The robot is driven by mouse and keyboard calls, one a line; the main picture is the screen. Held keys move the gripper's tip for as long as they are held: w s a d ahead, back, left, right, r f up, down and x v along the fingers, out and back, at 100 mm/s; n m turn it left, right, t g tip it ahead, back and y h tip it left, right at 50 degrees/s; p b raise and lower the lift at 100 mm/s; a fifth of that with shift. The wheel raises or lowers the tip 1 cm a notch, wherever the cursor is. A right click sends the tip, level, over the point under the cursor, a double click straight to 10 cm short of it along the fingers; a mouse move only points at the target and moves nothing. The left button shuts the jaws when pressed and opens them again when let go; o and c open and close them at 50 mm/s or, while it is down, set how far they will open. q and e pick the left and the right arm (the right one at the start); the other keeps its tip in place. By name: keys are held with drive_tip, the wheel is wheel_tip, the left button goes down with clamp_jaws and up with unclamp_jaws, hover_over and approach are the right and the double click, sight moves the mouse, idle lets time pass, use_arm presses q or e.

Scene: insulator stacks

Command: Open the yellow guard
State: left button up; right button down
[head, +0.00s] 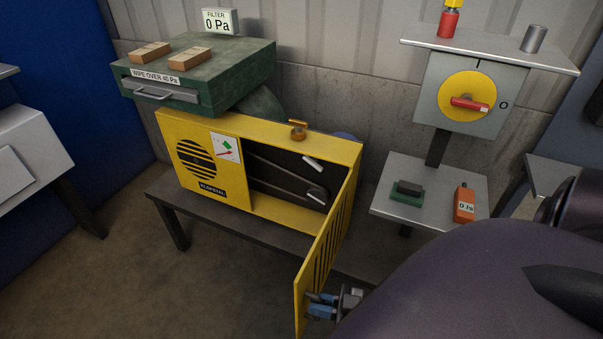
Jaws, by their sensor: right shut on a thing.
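The yellow guard (327,249) is a slatted door on the front of the yellow machine housing (220,179). It stands swung out toward me, hinged at the housing's right edge. The dark opening (282,172) behind it shows a belt and pale bars. My right gripper (322,307), with blue-tipped fingers, is shut on the guard near its free lower end. My large dark arm link hides part of the area right of the guard. My left gripper is not in view.
The housing stands on a dark bench (172,218). A green filter box (215,75) with two brown blocks sits behind it. At right are a rotary switch (468,104) and a small shelf (425,177) holding an orange meter (464,205). Floor at front left is clear.

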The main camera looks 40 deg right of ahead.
drive_tip(key=s+d+n+g+y+b, duration=0.1)
drive_tip(key=s+d+n+g+y, duration=0.2)
drive_tip(key=s+d, duration=0.2)
drive_tip(key=s+f, duration=0.1)
drive_tip(key=s, duration=0.1)
drive_tip(key=shift+s+d+g, duration=0.3)
drive_tip(key=c, duration=1.2)
unclamp_jaws()
drive_tip(key=shift+w+r, duration=0.1)
drive_tip(key=shift+r+y, duration=0.15)
drive_tip(key=shift+y, duration=0.15)
drive_tip(key=v, duration=1)
drive_tip(key=shift+s+d, duration=0.2)
drive_tip(key=shift+d, duration=0.1)
